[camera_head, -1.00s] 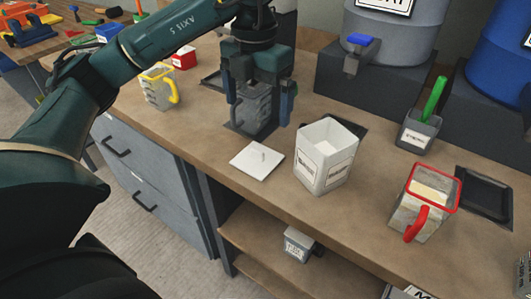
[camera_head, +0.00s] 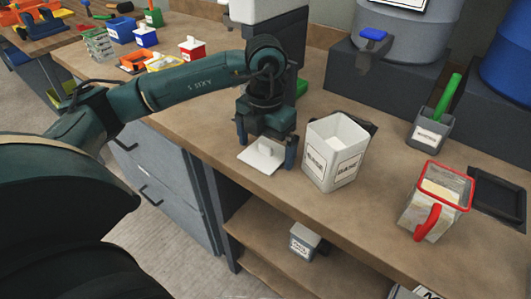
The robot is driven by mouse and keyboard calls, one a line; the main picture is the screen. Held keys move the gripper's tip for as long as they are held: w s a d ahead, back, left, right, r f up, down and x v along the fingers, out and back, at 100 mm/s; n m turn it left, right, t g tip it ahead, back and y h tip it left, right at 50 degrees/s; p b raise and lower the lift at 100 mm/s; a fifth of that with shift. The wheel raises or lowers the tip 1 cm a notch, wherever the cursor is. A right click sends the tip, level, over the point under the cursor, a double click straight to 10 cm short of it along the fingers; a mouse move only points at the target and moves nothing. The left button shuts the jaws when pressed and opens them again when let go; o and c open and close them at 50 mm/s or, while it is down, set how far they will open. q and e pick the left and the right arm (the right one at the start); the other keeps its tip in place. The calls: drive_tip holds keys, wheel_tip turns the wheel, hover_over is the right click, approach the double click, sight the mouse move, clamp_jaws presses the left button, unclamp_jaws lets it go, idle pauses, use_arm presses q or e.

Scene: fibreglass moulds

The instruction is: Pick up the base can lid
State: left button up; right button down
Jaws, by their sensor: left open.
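The base can lid (camera_head: 257,161) is a flat white square with a small knob, lying on the wooden worktop left of the base can. The base can (camera_head: 329,176) is a white open-topped square container with "BASE" labels. My left gripper (camera_head: 266,154) is open and points down over the lid, with one finger to each side of the lid's knob. I cannot tell whether the fingers touch the lid. My right gripper is not in view.
A clear jug with red rim and handle (camera_head: 416,221) stands at the right. A grey holder with a green-handled tool (camera_head: 429,136) and a blue-tapped drum (camera_head: 412,38) are behind. A small grey container (camera_head: 304,240) sits on the lower shelf. The worktop's front edge is close to the lid.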

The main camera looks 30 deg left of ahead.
use_arm(q)
drive_tip(key=c, duration=0.9)
drive_tip(key=shift+r, duration=0.1)
drive_tip(key=shift+c, duration=0.2)
